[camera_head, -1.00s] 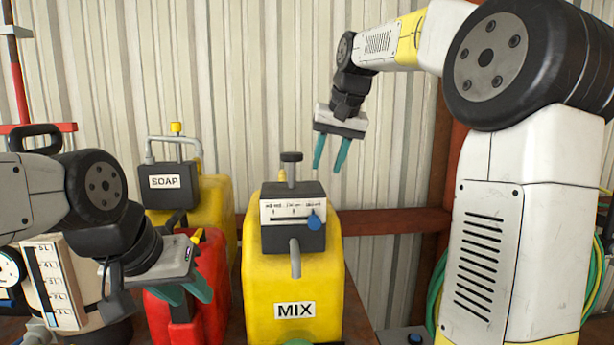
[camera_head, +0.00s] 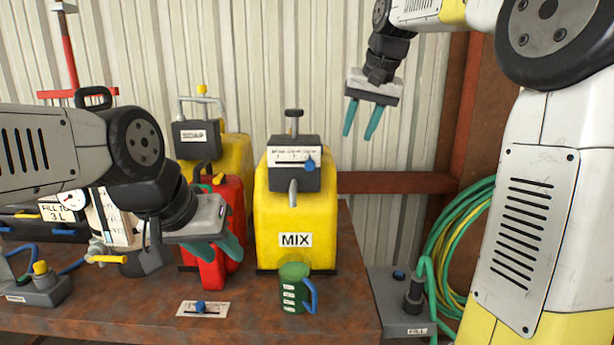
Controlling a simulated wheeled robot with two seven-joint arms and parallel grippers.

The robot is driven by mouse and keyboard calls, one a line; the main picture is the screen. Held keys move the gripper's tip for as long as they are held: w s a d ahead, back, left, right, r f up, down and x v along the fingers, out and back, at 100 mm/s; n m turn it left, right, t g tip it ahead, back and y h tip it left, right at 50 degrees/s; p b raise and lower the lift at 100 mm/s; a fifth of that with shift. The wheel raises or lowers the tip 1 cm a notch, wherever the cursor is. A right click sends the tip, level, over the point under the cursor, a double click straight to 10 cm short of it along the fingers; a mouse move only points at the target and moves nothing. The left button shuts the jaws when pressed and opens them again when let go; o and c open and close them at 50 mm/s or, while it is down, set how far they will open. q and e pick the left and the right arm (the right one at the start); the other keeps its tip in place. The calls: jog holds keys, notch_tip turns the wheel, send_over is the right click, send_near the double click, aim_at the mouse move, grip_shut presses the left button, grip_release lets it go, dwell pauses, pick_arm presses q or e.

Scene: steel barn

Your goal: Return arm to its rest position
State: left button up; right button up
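My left gripper (camera_head: 214,247) reaches in from the left, its teal fingers apart and pointing down to the right in front of the red can (camera_head: 228,195). Nothing shows between its fingers. My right gripper (camera_head: 361,120) hangs high at the upper right in front of the corrugated wall. Its two teal fingers are apart and empty, pointing down, well clear of the table (camera_head: 345,290) and everything on it.
A yellow MIX tank (camera_head: 265,220) stands mid-table with a green jug (camera_head: 293,285) before it. A yellow SOAP tank (camera_head: 237,150) stands behind the red can. A small slider plate (camera_head: 203,309) lies at the front.

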jog(key=s+f, duration=0.5)
jog(key=s, duration=0.3)
jog(key=s+d+f+t, duration=0.1)
jog(key=s+f, duration=0.4)
jog(key=s, duration=0.4)
jog(key=s+d+f+n, duration=0.1)
jog(key=s+f, duration=0.3)
jog(key=s, duration=0.4)
jog(key=shift+s+f+t, duration=0.2)
jog(key=shift+f+t, duration=0.1)
jog(key=shift+f, duration=0.1)
jog(key=shift+d, duration=0.1)
